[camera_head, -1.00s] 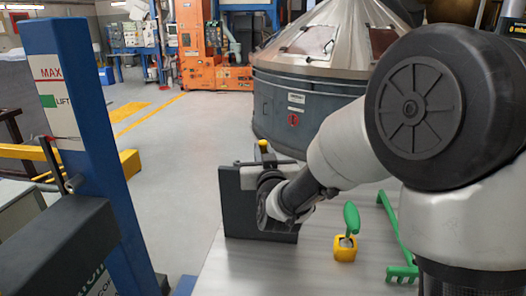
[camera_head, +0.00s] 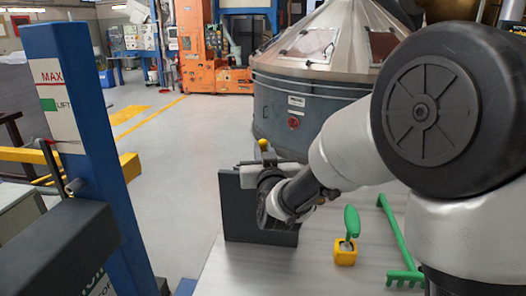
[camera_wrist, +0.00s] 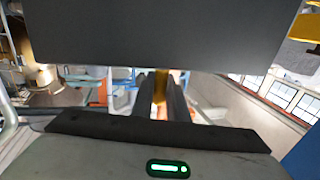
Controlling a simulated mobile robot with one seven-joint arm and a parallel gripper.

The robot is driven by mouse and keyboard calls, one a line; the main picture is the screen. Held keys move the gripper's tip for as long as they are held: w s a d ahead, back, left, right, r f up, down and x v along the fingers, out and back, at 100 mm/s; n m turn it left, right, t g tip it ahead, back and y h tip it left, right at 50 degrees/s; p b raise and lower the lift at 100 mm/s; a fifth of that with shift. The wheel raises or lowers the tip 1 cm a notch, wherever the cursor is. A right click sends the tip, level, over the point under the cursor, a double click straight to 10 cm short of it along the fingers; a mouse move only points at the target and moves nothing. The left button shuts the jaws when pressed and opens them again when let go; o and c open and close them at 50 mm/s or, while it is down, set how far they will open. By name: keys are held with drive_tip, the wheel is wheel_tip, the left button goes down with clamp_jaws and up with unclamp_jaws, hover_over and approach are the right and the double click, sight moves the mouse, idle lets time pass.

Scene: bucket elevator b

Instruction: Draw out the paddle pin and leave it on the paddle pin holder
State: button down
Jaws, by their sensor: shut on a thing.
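My gripper (camera_head: 264,158) is at the top edge of an upright dark panel (camera_head: 231,208) on the pale table. A small yellow knob (camera_head: 263,145) shows above my gripper and looks like the end of the paddle pin. In the wrist view, my gripper's two dark fingers (camera_wrist: 161,96) are close together around a narrow yellow piece (camera_wrist: 160,88), likely the same pin. A wide dark plate (camera_wrist: 150,35) fills the top of that view. My wrist hides much of the panel and the pin's lower part. I cannot tell which part is the paddle pin holder.
A green-handled tool (camera_head: 352,222) stands in a yellow block (camera_head: 345,252) right of the panel. A green rake (camera_head: 401,238) lies farther right. A blue post (camera_head: 92,140) rises at left. A large grey cone-topped vessel (camera_head: 310,104) stands behind the table.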

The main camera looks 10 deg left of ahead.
sight(263, 140)
drive_tip(key=shift+r+p, duration=1.25)
drive_tip(key=shift+r, duration=1.45)
drive_tip(key=shift+r, duration=0.1)
drive_tip(key=shift+r+p, duration=0.75)
drive_tip(key=shift+r, duration=1.15)
